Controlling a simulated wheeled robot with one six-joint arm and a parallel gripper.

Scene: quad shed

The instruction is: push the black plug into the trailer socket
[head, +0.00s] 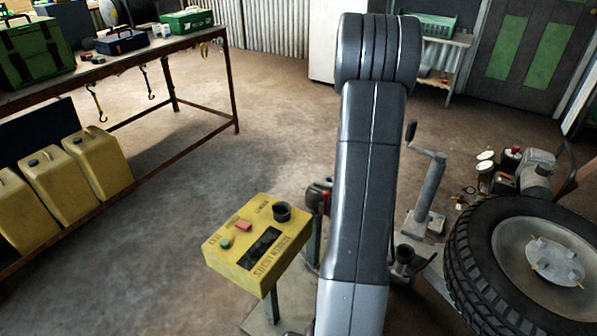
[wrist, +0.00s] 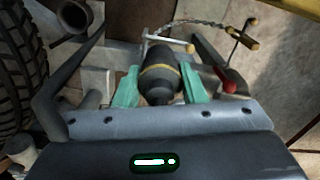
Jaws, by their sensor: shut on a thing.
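The black plug (wrist: 160,82), with a yellow band round it, sits between the teal fingertips of my gripper (wrist: 160,88) in the wrist view. My gripper is shut on it. In the head view my own arm hides the gripper and the plug. A dark, round, open-ended piece (wrist: 74,16) shows at the top left of the wrist view, apart from the plug; I cannot tell whether it is the trailer socket. No plug-to-socket contact can be made out.
A yellow tester box (head: 258,240) with a black round fitting stands left of my arm. A large tyre (head: 520,262) is at right, near a crank-handled jack (head: 428,190). In the wrist view, a chain (wrist: 190,26) and a red lever (wrist: 226,80) lie close by. Open floor (head: 190,190) lies left.

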